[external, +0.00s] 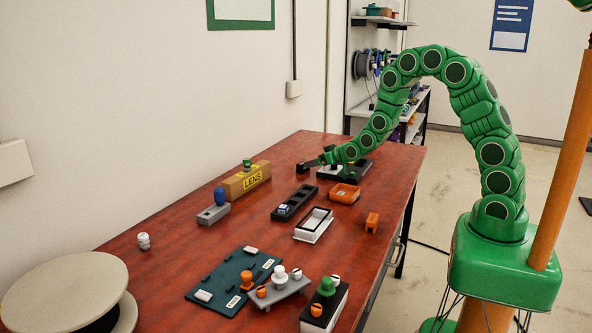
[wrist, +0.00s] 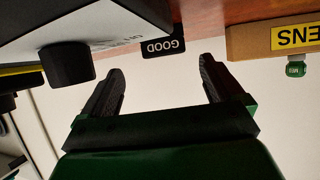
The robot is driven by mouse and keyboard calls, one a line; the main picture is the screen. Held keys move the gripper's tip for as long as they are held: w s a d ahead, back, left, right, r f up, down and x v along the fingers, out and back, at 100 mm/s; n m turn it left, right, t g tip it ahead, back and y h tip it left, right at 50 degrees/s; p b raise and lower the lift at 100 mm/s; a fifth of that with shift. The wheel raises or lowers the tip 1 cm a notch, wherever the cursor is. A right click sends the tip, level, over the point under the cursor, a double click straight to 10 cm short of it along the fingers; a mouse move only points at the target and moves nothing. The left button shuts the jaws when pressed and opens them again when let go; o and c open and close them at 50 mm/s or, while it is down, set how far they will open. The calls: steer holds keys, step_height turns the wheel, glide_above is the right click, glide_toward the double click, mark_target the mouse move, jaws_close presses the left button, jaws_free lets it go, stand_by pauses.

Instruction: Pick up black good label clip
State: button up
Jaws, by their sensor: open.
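The black label clip marked GOOD (wrist: 164,47) shows at the top middle of the wrist view, where its lettering appears upside down. It stands at the table's surface, just beyond my gripper (wrist: 161,65). The two dark fingers are spread apart with nothing between them, and the clip lies ahead of the gap between their tips without visible contact. In the external view my gripper (external: 312,163) is low over the far part of the table. A small dark shape is at its tip there; I cannot tell clip from fingertip.
A pale device with a black knob (wrist: 68,62) is close to the left finger in the wrist view. The LENS box (external: 247,181) stands left of my gripper. An orange tray (external: 345,194) and a dark tray (external: 295,203) sit nearer on the red table (external: 180,243).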

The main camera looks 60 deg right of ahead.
mark_target(303, 167)
steer(key=shift+a+x, duration=0.15)
steer(key=shift+x, duration=0.6)
steer(key=shift+a+x, duration=0.1)
steer(key=shift+x, duration=0.7)
steer(key=shift+w+d+f, duration=0.15)
steer(key=shift+w, duration=0.9)
steer(key=c, duration=1.1)
